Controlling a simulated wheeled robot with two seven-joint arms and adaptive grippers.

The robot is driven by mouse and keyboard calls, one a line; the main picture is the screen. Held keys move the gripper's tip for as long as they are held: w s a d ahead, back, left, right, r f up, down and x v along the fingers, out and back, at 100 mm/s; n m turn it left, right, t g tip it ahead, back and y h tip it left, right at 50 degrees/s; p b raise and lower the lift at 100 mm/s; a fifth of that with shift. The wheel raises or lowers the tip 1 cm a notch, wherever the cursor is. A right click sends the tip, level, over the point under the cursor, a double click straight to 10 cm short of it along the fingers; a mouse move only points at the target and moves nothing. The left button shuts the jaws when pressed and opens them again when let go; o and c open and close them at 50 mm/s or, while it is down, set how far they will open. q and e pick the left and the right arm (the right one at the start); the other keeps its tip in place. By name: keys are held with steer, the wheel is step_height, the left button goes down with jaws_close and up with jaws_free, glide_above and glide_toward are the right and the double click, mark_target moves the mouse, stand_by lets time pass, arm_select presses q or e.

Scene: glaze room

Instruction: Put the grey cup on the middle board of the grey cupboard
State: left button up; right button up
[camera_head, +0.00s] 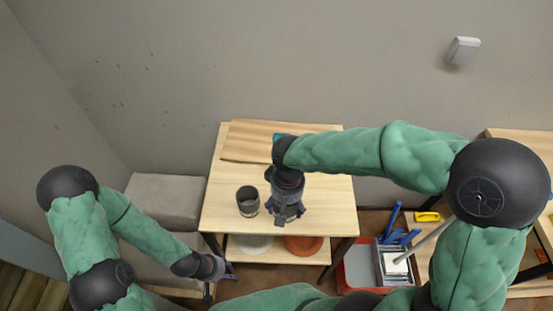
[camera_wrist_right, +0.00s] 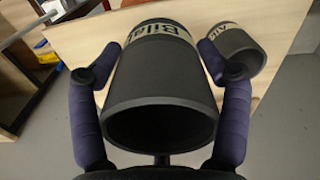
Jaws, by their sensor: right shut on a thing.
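My right gripper (camera_head: 288,214) is shut on a dark grey cup (camera_wrist_right: 160,95) over the table. In the right wrist view its fingers lie on both sides of the cup. This cup has a pale band reading "Bilal", and its round end faces the camera. In the head view the gripper mostly hides it. A second dark grey cup (camera_head: 248,200) stands upright on the table, left of my right gripper; it also shows in the right wrist view (camera_wrist_right: 235,50) with a lettered band. My left gripper (camera_head: 216,270) hangs empty left of the table's front; its opening is unclear.
The wooden table (camera_head: 225,215) has a board (camera_head: 245,140) along its back and a lower shelf with a white and an orange round thing (camera_head: 303,245). A grey-topped block (camera_head: 165,195), perhaps the cupboard, stands left. A red-and-grey tray (camera_head: 358,268) with tools is right.

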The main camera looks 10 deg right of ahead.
steer(key=w+f, duration=0.3)
steer(key=w, duration=0.1)
steer(key=w+d+f+b, duration=0.1)
steer(key=w+f, duration=0.2)
steer(key=w, duration=0.2)
steer(key=w+d+f, duration=0.1)
steer(key=w+f, duration=0.2)
steer(key=w, duration=0.1)
steer(key=shift+w+f+b, duration=0.2)
steer(key=shift+w+b, duration=0.15)
steer(key=shift+w, duration=0.05)
steer(key=shift+w+f+b, duration=0.2)
steer(key=shift+f+b, duration=0.15)
steer(key=shift+f, duration=1.4)
steer(key=shift+f, duration=0.1)
steer(key=o, duration=1.3)
steer(key=shift+o, duration=0.2)
